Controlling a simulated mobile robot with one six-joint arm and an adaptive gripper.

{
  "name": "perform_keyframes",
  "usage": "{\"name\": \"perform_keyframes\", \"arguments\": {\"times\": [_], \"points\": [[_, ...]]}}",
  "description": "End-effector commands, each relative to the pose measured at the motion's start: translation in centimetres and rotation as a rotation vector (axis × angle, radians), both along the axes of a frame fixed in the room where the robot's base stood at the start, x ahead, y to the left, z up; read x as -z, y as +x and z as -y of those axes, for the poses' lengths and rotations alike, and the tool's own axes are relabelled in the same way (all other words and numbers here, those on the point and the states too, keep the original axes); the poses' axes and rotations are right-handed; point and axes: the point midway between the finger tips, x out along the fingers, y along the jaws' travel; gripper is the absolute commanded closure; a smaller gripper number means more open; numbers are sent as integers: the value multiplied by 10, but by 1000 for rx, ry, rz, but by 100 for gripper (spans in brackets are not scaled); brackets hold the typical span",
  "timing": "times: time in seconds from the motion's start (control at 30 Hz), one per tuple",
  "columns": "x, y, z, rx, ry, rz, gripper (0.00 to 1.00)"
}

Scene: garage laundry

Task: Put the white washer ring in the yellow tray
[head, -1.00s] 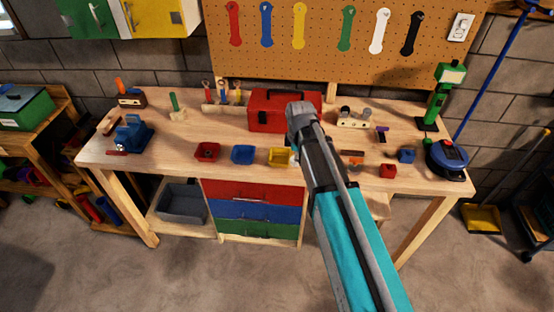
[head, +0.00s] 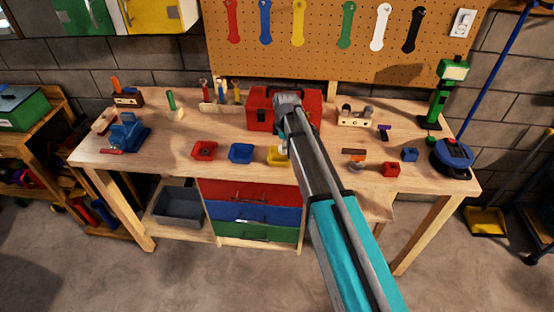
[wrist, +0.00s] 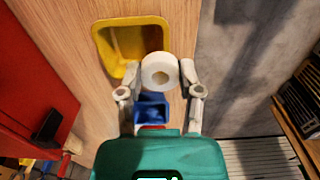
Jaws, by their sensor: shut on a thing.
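I cannot tell how high the ring is above the tray. In the head view the yellow tray (head: 274,157) is on the bench front, partly hidden by my arm. The ring is mostly hidden by my arm there.
A blue tray (head: 241,154) and a red tray (head: 204,151) stand left of the yellow one. A red toolbox (head: 262,112) stands behind. Red (head: 391,170) and blue (head: 410,154) blocks lie to the right. The bench's front edge is close.

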Motion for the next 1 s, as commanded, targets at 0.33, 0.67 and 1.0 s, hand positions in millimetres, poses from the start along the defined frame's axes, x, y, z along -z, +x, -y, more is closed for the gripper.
{"name": "perform_keyframes", "arguments": {"times": [0.33,0.67,1.0], "points": [[36,25,-11,1,0,0,79],[40,30,-13,1,0,0,79],[44,32,-13,2,0,0,79]]}}
